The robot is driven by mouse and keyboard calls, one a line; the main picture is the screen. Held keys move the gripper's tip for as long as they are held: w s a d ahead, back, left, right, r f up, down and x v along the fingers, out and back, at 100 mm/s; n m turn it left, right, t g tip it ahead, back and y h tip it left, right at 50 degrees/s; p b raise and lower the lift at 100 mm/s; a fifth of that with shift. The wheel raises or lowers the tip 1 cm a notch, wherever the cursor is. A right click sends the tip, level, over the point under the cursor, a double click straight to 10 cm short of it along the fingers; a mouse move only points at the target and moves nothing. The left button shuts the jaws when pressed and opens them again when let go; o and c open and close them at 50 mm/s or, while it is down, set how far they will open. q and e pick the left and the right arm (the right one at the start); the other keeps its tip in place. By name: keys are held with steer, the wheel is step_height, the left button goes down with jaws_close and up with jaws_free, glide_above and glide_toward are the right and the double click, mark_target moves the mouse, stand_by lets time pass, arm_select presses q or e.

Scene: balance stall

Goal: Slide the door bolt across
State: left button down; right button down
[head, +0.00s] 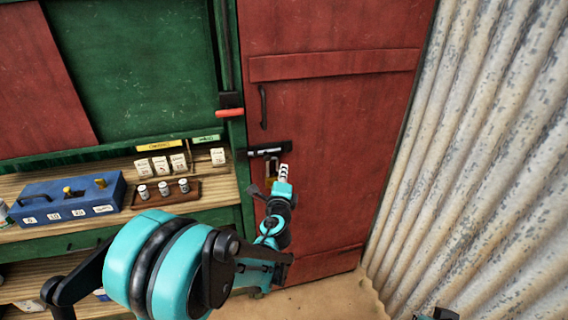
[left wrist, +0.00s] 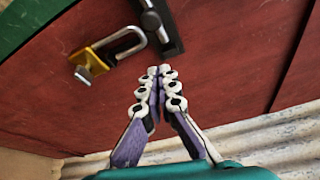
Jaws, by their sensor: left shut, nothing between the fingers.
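The red plank door (head: 325,110) stands shut beside the green stall frame. A dark door bolt (head: 265,151) with a pale metal rod lies level across the door's left edge. Its dark mount also shows at the top of the left wrist view (left wrist: 170,42). A brass padlock (left wrist: 88,62) with a steel shackle (left wrist: 125,42) hangs by the bolt; I cannot tell how the shackle is hooked. My left gripper (head: 284,170) is shut and empty, just below and right of the bolt. In the left wrist view its fingertips (left wrist: 160,71) point at the door, near the bolt mount.
A black door handle (head: 263,107) and a red-gripped lever (head: 230,113) are above the bolt. A wooden counter (head: 225,188) to the left carries a blue box (head: 70,198) and a small tray of jars (head: 165,193). A corrugated metal wall (head: 470,170) bounds the right side.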

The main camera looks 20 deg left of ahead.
arm_select(q)
steer(key=v, duration=0.5)
steer(key=shift+w+d+p, duration=0.1)
steer(key=shift+d+p, duration=0.2)
steer(key=shift+p, duration=0.1)
steer(key=shift+a, duration=0.1)
steer(key=s+a+n+g, duration=0.3)
steer(key=s+n+g, duration=0.2)
steer(key=s+n, duration=0.5)
steer(key=s+d+f+n+g+h, duration=0.2)
steer(key=s+d+n, duration=0.1)
steer(key=s, duration=0.4)
steer(key=s+d+f+n+g+h, duration=0.2)
steer(key=s+d+f+n, duration=0.1)
steer(key=s, duration=0.5)
steer(key=shift+d+f+n+g, duration=0.2)
steer(key=shift+d+n+g, duration=0.1)
steer(key=shift+d+n, duration=0.55)
